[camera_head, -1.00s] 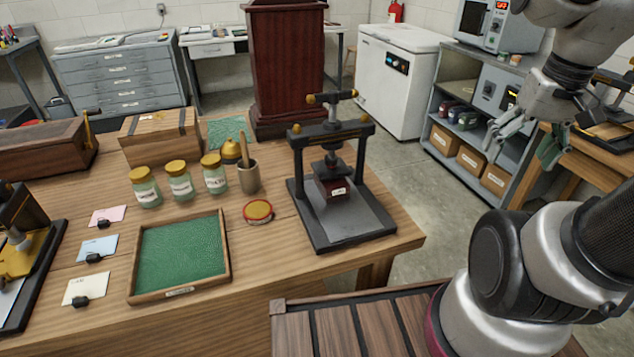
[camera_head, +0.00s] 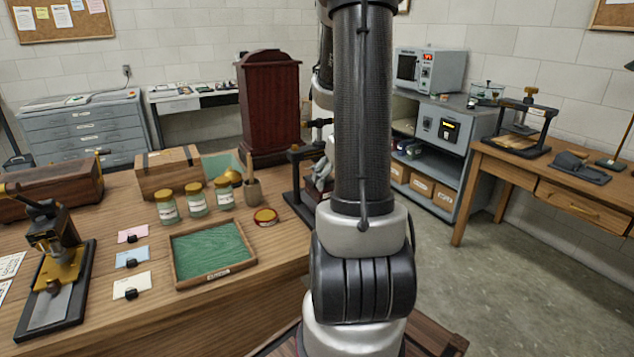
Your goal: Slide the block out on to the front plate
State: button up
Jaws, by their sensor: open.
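The black screw press (camera_head: 296,203) stands on the right end of the wooden table. Only its left post, part of its top and the left edge of its base show beside my arm. The dark red block with a white label and most of the front plate are hidden behind my arm. My gripper (camera_head: 318,178) shows partly at the left side of my arm, by the press frame. It is open, and I see nothing held in it. I cannot tell whether it touches the press or the block.
A green-lined tray (camera_head: 259,259), a round red-and-yellow tin (camera_head: 266,217), a mortar with pestle (camera_head: 253,192) and several lidded jars (camera_head: 196,199) stand left of the press. A dark red cabinet (camera_head: 270,100) rises behind. Clear floor lies at right.

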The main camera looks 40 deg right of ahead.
jog(key=shift+a, duration=0.1)
dwell(0.3)
jog(key=x, duration=0.7)
jog(key=shift+w+f, duration=0.15)
jog(key=shift+f, duration=0.2)
jog(key=shift+c, duration=0.4)
jog(key=c, duration=1.1)
